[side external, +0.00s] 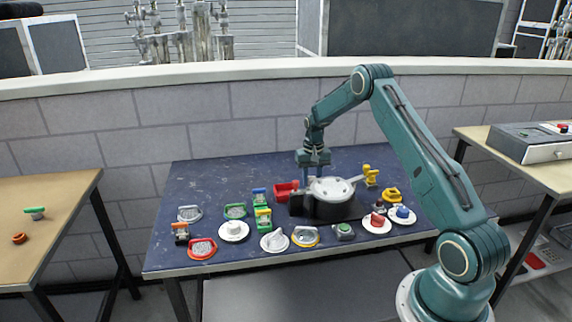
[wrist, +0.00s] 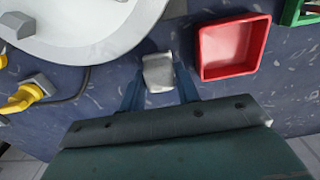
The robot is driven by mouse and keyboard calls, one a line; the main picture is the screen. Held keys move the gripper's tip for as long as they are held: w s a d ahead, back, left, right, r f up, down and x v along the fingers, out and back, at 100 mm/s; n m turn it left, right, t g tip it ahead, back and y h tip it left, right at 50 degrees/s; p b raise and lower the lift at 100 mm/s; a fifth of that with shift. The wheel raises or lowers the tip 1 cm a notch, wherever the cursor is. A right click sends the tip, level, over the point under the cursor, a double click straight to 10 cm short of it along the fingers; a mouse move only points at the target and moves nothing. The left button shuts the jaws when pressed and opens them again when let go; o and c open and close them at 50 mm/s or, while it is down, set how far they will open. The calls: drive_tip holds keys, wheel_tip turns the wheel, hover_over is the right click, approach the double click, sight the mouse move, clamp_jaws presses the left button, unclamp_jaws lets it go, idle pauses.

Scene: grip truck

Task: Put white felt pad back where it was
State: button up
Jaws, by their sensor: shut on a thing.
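My gripper (wrist: 160,88) points down over the blue table, behind the round white-topped device in the side view. Its two blue fingers are shut on a small whitish block (wrist: 158,72), which looks like the white felt pad. In the wrist view the block sits between the fingertips, left of the red tray and right of the white disc. In the side view the gripper (side external: 313,172) is seen just above the disc's far edge, and the block is hidden. I cannot tell whether the block touches the table.
The red tray (wrist: 235,48) is close to the right of the fingers, and the white disc (wrist: 75,25) close to the left. A yellow piece with a dark cable (wrist: 22,98) lies further left. Several small dishes and blocks stand along the table's front, such as an orange dish (side external: 202,249).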

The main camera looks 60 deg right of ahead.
sight(312, 177)
drive_tip(key=shift+f, duration=0.95)
drive_tip(key=shift+f, duration=0.1)
drive_tip(key=o, duration=0.9)
drive_tip(key=shift+o, duration=0.2)
wheel_tip(312, 177, up, 12)
drive_tip(key=shift+f, duration=0.2)
drive_tip(key=shift+r, duration=0.35)
